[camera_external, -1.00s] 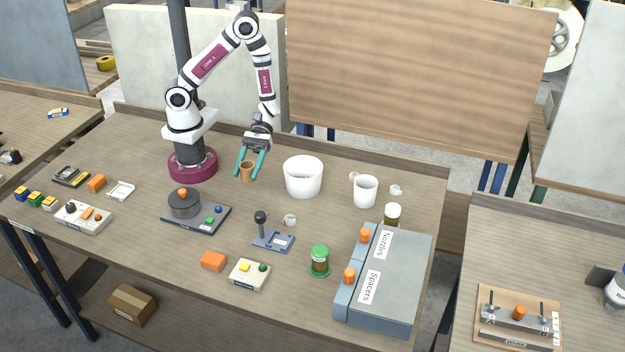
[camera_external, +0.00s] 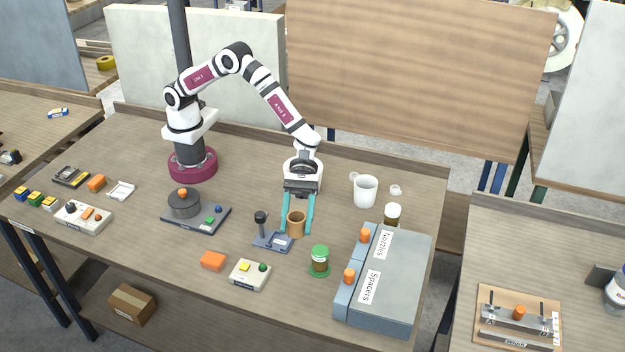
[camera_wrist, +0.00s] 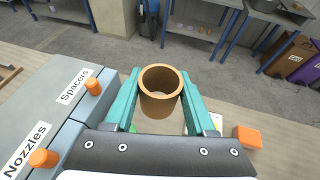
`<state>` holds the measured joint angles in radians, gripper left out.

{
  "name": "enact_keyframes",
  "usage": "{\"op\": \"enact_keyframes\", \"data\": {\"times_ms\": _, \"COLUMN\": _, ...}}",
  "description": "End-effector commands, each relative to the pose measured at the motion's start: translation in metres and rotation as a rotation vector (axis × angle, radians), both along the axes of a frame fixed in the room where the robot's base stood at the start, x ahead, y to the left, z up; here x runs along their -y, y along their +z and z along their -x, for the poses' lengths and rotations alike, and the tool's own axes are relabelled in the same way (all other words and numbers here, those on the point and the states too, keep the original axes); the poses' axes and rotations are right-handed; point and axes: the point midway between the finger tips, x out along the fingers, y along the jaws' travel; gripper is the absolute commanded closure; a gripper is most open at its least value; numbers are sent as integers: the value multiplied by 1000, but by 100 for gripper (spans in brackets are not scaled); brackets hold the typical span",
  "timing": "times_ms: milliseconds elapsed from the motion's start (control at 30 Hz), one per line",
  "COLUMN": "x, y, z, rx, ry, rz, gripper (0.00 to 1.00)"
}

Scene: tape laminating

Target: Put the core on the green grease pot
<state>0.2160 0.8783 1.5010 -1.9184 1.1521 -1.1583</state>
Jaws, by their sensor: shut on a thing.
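The core, a brown hollow cylinder (camera_external: 296,223), is held upright between the teal fingers of my gripper (camera_external: 297,228). In the wrist view the core (camera_wrist: 160,104) sits between both fingertips (camera_wrist: 160,90), its open top facing the camera. The core is apart from the pot. In the wrist view the pot is mostly hidden behind the core and gripper.
The grey Nozzles and Spacers boxes (camera_external: 392,280) with orange knobs stand right of the pot. An orange block (camera_external: 213,261) lies front left.

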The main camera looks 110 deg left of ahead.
Motion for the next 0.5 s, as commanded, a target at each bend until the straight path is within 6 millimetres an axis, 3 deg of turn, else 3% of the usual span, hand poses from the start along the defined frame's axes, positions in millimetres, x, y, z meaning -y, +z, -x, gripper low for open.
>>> {"op": "enact_keyframes", "data": {"times_ms": 100, "x": -19, "y": -22, "z": -28, "rx": -1, "ry": 3, "rz": -1, "gripper": 96}}
{"op": "enact_keyframes", "data": {"times_ms": 200, "x": -28, "y": -32, "z": -43, "rx": 0, "ry": 1, "rz": 0, "gripper": 96}}
{"op": "enact_keyframes", "data": {"times_ms": 333, "x": -32, "y": -42, "z": -48, "rx": -2, "ry": -1, "rz": -1, "gripper": 96}}
{"op": "enact_keyframes", "data": {"times_ms": 500, "x": -32, "y": -74, "z": -48, "rx": -2, "ry": -1, "rz": -2, "gripper": 96}}
